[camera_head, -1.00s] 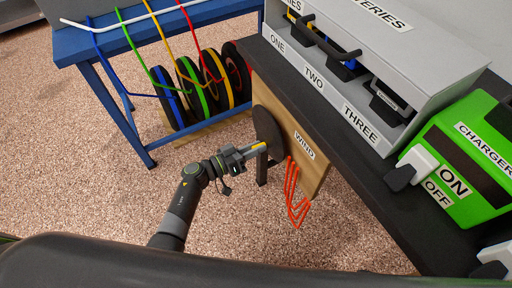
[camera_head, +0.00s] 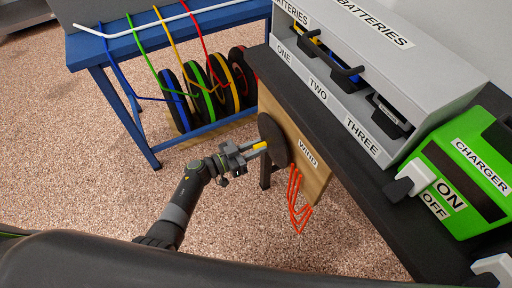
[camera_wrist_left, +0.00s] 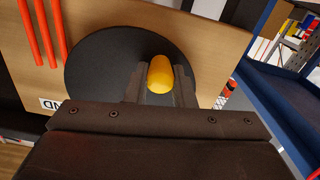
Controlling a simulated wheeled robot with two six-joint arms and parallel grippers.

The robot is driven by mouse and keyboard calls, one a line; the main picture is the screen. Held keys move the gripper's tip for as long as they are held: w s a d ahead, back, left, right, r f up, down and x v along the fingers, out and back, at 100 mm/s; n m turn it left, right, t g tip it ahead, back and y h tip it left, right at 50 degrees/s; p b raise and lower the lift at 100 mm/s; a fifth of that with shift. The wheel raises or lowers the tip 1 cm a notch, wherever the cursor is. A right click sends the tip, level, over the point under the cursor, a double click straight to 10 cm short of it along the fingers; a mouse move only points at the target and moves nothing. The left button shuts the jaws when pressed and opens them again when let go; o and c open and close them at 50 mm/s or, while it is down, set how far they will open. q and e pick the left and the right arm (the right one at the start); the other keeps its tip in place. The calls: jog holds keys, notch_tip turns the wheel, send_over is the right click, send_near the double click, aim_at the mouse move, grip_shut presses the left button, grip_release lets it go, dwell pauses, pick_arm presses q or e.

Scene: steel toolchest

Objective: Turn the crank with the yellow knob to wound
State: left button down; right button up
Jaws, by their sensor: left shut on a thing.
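The crank is a dark round disc (camera_head: 277,134) on the side of a wooden panel (camera_head: 313,178) labelled WIND, with a yellow knob (camera_head: 260,145) standing out from it. In the left wrist view the yellow knob (camera_wrist_left: 160,73) sits between the two fingers, in front of the dark disc (camera_wrist_left: 100,70). My left gripper (camera_head: 262,146) is shut on the knob. Its fingers lie along both sides of the knob, close to the disc face. The disc's centre and any wound marking cannot be made out. My right gripper is not in view.
A dark bench top (camera_head: 345,150) carries the grey battery box (camera_head: 420,70) and green charger (camera_head: 470,180). Floor around my arm is clear.

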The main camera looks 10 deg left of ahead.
pick_arm(q)
jog(key=c, duration=1.2)
grip_release()
jog(key=shift+c, duration=0.2)
jog(key=shift+s+a, duration=0.15)
jog(key=shift+a, duration=0.05)
jog(key=p+v, duration=0.1)
jog(key=v, duration=1.6)
jog(key=shift+p, duration=0.3)
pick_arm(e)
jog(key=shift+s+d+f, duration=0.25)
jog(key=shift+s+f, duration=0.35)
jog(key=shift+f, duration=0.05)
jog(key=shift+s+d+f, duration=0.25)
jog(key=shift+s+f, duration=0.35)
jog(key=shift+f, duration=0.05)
pick_arm(q)
jog(key=shift+c, duration=0.2)
